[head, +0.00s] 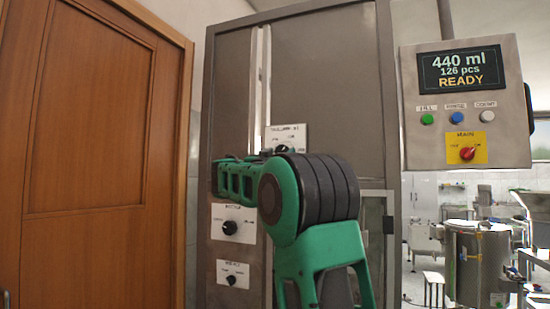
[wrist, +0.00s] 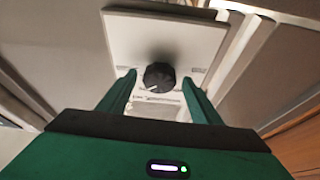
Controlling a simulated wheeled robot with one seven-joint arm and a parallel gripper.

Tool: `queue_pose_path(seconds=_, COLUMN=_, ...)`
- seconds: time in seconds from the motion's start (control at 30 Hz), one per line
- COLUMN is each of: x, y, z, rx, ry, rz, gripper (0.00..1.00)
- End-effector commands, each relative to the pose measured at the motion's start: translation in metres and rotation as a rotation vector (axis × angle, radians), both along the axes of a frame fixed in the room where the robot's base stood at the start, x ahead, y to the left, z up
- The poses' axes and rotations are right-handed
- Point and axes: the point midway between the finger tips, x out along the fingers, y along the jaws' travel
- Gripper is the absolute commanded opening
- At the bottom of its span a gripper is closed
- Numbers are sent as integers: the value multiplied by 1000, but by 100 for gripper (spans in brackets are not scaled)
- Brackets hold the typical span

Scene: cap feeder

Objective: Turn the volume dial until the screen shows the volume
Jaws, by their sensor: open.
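The volume dial (head: 283,149) is a black knob on a white plate (head: 299,132) on the grey cabinet; in the head view my arm hides its lower part. In the wrist view the knob (wrist: 158,77) shows a white pointer mark toward the lower left. My gripper (wrist: 157,80) is open, with one green finger on each side of the knob. I cannot tell whether the fingers touch it. The screen (head: 460,69) reads 440 ml, 126 pcs and READY.
Two more black dials, the upper one (head: 230,227) and the lower one (head: 231,280), sit below on the cabinet. Under the screen are green, blue and white buttons and a red main switch (head: 467,153). A wooden door (head: 95,150) stands at left.

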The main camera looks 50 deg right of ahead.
Motion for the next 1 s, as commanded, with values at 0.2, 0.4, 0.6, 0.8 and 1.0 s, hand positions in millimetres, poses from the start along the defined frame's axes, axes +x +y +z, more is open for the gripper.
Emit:
queue_pose_path(seconds=0.2, x=0, y=0, z=0, rx=0, ry=0, rz=0, gripper=59)
queue_pose_path(seconds=0.4, x=0, y=0, z=0, rx=1, ry=0, rz=0, gripper=17)
queue_pose_path(seconds=0.6, x=1, y=1, z=0, rx=4, ry=-7, rz=2, gripper=17)
queue_pose_path(seconds=0.8, x=3, y=1, z=-1, rx=26, ry=-62, rz=3, gripper=18)
queue_pose_path(seconds=1.0, x=4, y=1, z=0, rx=75, ry=-183, rz=3, gripper=17)
